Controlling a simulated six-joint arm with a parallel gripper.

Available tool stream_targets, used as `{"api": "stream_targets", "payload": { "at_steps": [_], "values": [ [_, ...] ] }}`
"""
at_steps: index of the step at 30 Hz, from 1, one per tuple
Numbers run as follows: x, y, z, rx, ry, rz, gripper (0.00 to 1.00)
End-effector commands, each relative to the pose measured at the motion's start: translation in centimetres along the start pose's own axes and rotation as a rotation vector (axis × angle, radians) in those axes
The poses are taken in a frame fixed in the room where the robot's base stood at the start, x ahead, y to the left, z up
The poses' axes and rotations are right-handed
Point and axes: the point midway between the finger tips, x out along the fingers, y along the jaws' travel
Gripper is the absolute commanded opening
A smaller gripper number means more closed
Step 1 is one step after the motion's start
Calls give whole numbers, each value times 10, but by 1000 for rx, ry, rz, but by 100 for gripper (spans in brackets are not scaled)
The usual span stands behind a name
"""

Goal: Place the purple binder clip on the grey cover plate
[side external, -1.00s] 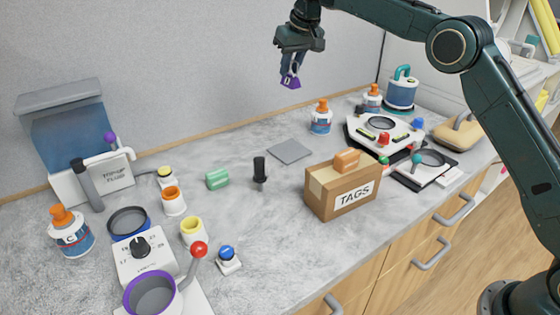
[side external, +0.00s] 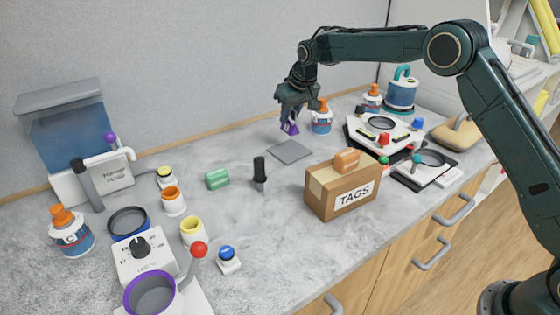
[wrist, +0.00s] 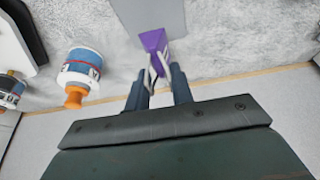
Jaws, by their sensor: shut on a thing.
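The purple binder clip (side external: 289,127) is held between the fingertips of my gripper (side external: 289,119), which is shut on it. In the wrist view the clip (wrist: 155,44) sits at the fingertips (wrist: 158,76), its purple body toward the plate. The grey cover plate (side external: 289,152) lies flat on the counter, just below and slightly nearer the camera than the clip. In the wrist view the plate (wrist: 150,14) is cut off by the top edge, and the clip overlaps its lower edge. The clip appears to be above the counter.
A bottle with an orange cap (side external: 321,119) stands close to the right of my gripper; the wrist view shows it too (wrist: 80,72). The cardboard TAGS box (side external: 342,186) stands in front right of the plate. A black-handled tool (side external: 260,173) stands at its left.

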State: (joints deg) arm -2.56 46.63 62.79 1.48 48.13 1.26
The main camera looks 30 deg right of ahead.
Motion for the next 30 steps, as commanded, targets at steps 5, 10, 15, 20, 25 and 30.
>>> {"api": "stream_targets", "payload": {
  "at_steps": [5,10,15,20,25,30],
  "values": [
    [17,0,7,0,-1,0,1],
    [20,0,8,0,1,0,1],
    [24,0,10,0,0,0,1],
    [40,0,17,0,-3,0,1],
    [56,0,23,0,-2,0,1],
    [59,0,24,0,1,0,1]
  ]
}}
